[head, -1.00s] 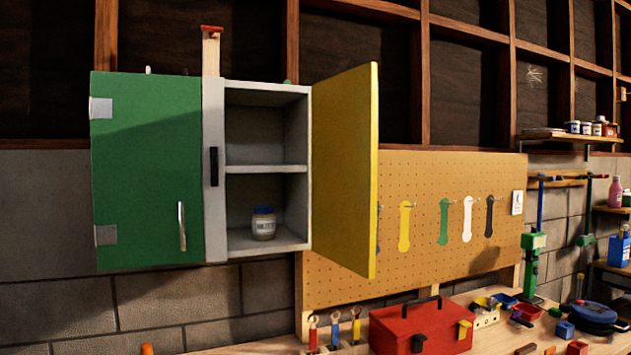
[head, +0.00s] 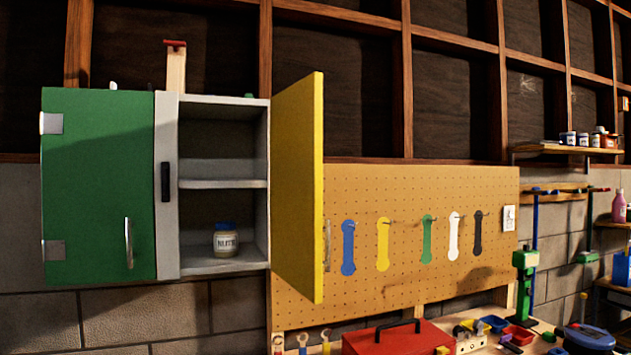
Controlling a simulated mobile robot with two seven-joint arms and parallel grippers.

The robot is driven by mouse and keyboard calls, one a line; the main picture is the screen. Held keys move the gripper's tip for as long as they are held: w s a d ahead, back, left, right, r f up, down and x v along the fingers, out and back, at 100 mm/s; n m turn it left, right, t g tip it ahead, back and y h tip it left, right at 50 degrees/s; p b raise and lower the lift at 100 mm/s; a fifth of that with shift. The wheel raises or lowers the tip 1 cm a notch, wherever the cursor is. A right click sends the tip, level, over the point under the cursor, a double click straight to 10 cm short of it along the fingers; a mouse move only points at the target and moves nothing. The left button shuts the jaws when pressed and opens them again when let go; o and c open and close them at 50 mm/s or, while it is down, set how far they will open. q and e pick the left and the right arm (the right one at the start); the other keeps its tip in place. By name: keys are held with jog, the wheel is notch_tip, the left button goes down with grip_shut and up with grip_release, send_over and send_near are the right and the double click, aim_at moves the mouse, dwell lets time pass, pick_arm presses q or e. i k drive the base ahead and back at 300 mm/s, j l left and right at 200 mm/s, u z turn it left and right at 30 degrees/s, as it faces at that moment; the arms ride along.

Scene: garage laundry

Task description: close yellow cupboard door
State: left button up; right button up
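The yellow cupboard door (head: 296,190) stands wide open in the head view, hinged at the right side of the grey cupboard (head: 224,184) and sticking out towards me. Part of its metal handle (head: 327,245) shows past the door's right edge. The cupboard's right half is open, with one shelf and a jar with a blue lid (head: 225,240) on its floor. The green door (head: 98,185) on the left is shut and has a vertical metal handle. Neither of my grippers is in view.
A pegboard (head: 400,230) with several coloured wrench shapes hangs right of the yellow door. Below it a workbench carries a red toolbox (head: 398,340) and small tools. A shelf with small jars (head: 567,150) is at the far right. The space before the cupboard looks clear.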

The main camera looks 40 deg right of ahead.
aim_at(297, 230)
jog(key=k+l, duration=0.1)
jog(key=l, duration=0.35)
jog(key=k+l+u, duration=0.1)
jog(key=l, duration=0.3)
jog(key=k+l+u, duration=0.1)
jog(key=l, duration=0.35)
jog(key=k+l, duration=0.25)
jog(key=l, duration=0.15)
jog(key=k+l+u, duration=0.1)
jog(key=l, duration=0.3)
jog(key=k+l, duration=0.2)
jog(key=l, duration=0.2)
jog(key=i+l+u, duration=0.15)
jog(key=l, duration=0.3)
jog(key=i, duration=0.1)
